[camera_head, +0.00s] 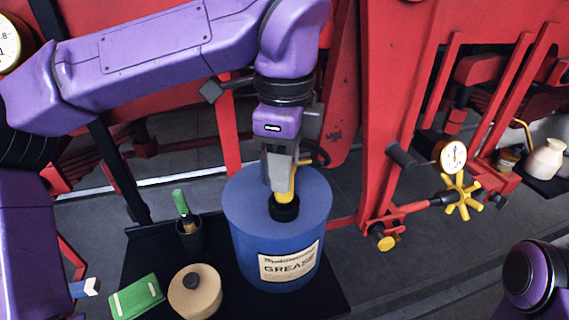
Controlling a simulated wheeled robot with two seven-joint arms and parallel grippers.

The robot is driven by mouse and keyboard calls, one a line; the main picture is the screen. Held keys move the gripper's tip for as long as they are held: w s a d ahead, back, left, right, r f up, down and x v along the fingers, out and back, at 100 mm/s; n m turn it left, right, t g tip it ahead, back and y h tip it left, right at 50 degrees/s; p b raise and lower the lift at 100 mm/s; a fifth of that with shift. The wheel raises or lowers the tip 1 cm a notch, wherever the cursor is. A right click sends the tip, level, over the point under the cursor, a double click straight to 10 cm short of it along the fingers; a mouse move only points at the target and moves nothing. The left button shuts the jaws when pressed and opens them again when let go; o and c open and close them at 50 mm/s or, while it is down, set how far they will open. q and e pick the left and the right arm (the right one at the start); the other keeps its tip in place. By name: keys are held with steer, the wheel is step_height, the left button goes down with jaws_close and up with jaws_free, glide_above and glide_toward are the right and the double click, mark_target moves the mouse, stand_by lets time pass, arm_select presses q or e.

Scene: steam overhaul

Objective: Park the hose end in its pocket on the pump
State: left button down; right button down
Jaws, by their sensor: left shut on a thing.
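A blue grease pump drum (245,225) with a cream "GREASE" label stands on the black mat. My left gripper (280,182) points down over its top and is shut on a yellow piece (286,186), which appears to be the hose end. A black round socket-like part (284,208) is directly below the fingers at the drum top. I cannot tell whether it is the pocket or how far the yellow piece sits inside it. Another yellow bit (304,162) shows beside the gripper. My right gripper is out of view.
Red machine frames stand behind. A gauge (453,156) and yellow handwheel (462,197) are at right.

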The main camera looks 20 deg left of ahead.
arm_select(q)
steer(key=shift+f, duration=0.2)
steer(key=c, duration=0.7)
jaws_free()
steer(key=shift+r, duration=0.1)
steer(key=shift+o, duration=0.2)
step_height(320, 180, up, 10)
steer(key=shift+r+p, duration=0.25)
steer(key=shift+p, duration=0.1)
